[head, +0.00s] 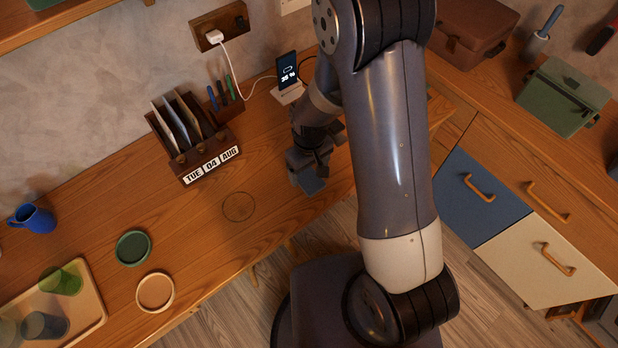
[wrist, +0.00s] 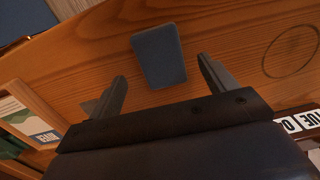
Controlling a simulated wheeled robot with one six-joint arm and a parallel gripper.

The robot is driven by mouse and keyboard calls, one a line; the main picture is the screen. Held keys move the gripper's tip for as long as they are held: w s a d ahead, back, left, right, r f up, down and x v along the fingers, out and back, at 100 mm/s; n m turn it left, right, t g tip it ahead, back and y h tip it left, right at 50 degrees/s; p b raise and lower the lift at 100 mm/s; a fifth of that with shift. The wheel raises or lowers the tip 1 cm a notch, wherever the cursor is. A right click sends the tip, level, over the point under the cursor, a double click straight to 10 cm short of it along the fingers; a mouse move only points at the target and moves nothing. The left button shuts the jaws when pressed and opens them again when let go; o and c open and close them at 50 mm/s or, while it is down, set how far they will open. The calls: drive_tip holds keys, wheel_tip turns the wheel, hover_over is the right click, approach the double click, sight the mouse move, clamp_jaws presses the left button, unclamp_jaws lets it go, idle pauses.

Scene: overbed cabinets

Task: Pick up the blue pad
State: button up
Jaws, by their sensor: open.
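The blue pad (wrist: 159,56) is a flat, dark blue, roughly rectangular piece lying on the wooden desk (wrist: 220,35). In the wrist view it lies just beyond and between the two spread fingers of my gripper (wrist: 163,85). The fingers are apart, and nothing is between them at their bases. In the head view the pad (head: 313,186) shows partly below my gripper (head: 308,172), near the desk's front edge. My gripper hides part of it there. I cannot tell the height of the fingers above the desk.
A desk organiser with date blocks (head: 211,165) stands left of my gripper, with a charging phone (head: 288,70) behind. A round ring mark (head: 239,207), green coaster (head: 133,247), pale coaster (head: 155,292) and tray (head: 92,307) lie further left. The desk around the pad is clear.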

sight(309, 178)
drive_tip(key=shift+a+f, duration=0.1)
drive_tip(key=shift+f, duration=1.65)
drive_tip(key=shift+c, duration=0.6)
drive_tip(key=c, duration=0.9)
drive_tip(key=shift+r, duration=0.15)
drive_tip(key=shift+c, duration=0.2)
wheel_tip(309, 178, up, 10)
